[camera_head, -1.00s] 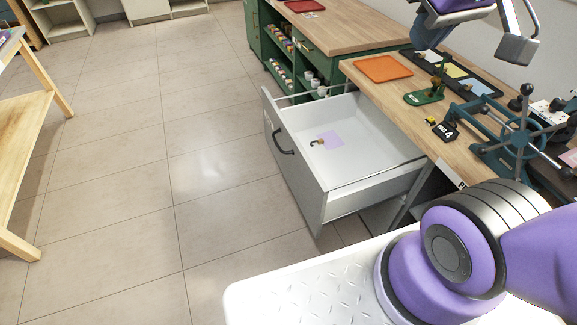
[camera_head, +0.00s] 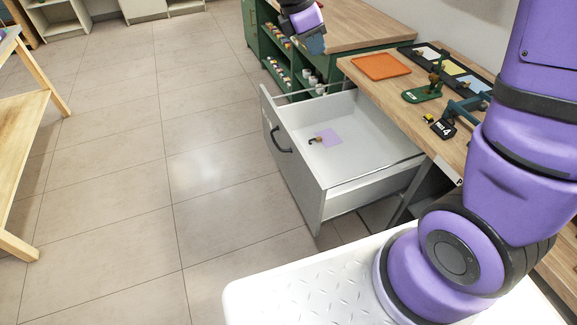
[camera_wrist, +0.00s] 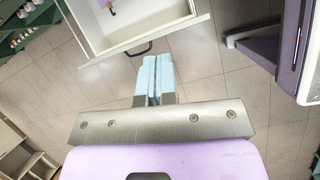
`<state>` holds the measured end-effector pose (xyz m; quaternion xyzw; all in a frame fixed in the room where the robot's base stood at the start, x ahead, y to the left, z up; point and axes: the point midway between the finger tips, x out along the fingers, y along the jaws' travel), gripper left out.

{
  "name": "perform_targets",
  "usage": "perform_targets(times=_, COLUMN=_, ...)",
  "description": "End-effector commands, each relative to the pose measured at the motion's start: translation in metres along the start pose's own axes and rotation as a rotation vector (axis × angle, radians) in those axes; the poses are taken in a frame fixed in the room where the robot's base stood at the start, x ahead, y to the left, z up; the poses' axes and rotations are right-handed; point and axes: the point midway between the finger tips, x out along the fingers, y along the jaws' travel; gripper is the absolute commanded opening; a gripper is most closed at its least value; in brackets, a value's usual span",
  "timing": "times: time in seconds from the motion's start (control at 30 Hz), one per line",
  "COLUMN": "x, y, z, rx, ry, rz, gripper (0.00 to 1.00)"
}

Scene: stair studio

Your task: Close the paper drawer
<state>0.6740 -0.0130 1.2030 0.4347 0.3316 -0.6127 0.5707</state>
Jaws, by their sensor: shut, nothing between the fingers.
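The paper drawer (camera_head: 360,150) is pulled far out of the wooden-topped desk. Its grey front panel (camera_head: 300,185) faces the floor on the left and carries a dark handle (camera_head: 278,140). Inside lie a lilac sheet (camera_head: 331,138) and a small brown and black item (camera_head: 318,140). My gripper (camera_head: 316,45) is near the top of the head view. In the wrist view its pale blue fingers (camera_wrist: 155,78) are together and empty. There the drawer's front edge (camera_wrist: 150,38) and handle (camera_wrist: 137,48) show just beyond the fingertips, with no contact that I can make out.
The desk (camera_head: 400,90) holds an orange tray (camera_head: 382,67) and a green stand (camera_head: 424,95). A green cabinet (camera_head: 268,45) with small items stands behind the drawer. A wooden table (camera_head: 20,160) is at the left. The tiled floor (camera_head: 130,150) between is clear.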

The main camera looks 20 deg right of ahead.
Motion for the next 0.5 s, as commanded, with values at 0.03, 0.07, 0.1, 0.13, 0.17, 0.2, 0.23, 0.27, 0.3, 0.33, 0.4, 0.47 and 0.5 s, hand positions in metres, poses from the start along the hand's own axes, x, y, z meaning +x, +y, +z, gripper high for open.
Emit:
perform_targets(times=0.03, x=0.011, y=0.008, z=-0.014, rx=-0.07, ry=-0.021, rz=-0.011, gripper=0.0)
perform_targets(times=0.07, x=0.017, y=0.013, z=-0.021, rx=-0.115, ry=-0.033, rz=-0.015, gripper=0.0)
perform_targets(times=0.1, x=0.024, y=0.019, z=-0.03, rx=-0.174, ry=-0.049, rz=-0.021, gripper=0.0)
perform_targets(times=0.13, x=0.03, y=0.023, z=-0.037, rx=-0.217, ry=-0.061, rz=-0.026, gripper=0.0)
perform_targets(times=0.17, x=0.037, y=0.027, z=-0.044, rx=-0.26, ry=-0.073, rz=-0.031, gripper=0.0)
perform_targets(times=0.2, x=0.045, y=0.032, z=-0.054, rx=-0.318, ry=-0.089, rz=-0.037, gripper=0.0)
perform_targets(times=0.23, x=0.052, y=0.035, z=-0.062, rx=-0.363, ry=-0.1, rz=-0.042, gripper=0.0)
perform_targets(times=0.27, x=0.058, y=0.039, z=-0.07, rx=-0.407, ry=-0.11, rz=-0.047, gripper=0.0)
perform_targets(times=0.3, x=0.067, y=0.043, z=-0.08, rx=-0.467, ry=-0.125, rz=-0.054, gripper=0.0)
perform_targets(times=0.33, x=0.074, y=0.046, z=-0.088, rx=-0.51, ry=-0.134, rz=-0.06, gripper=0.0)
perform_targets(times=0.4, x=0.092, y=0.051, z=-0.106, rx=-0.611, ry=-0.158, rz=-0.074, gripper=0.0)
perform_targets(times=0.47, x=0.107, y=0.055, z=-0.122, rx=-0.699, ry=-0.178, rz=-0.087, gripper=0.0)
perform_targets(times=0.5, x=0.118, y=0.058, z=-0.133, rx=-0.758, ry=-0.19, rz=-0.095, gripper=0.0)
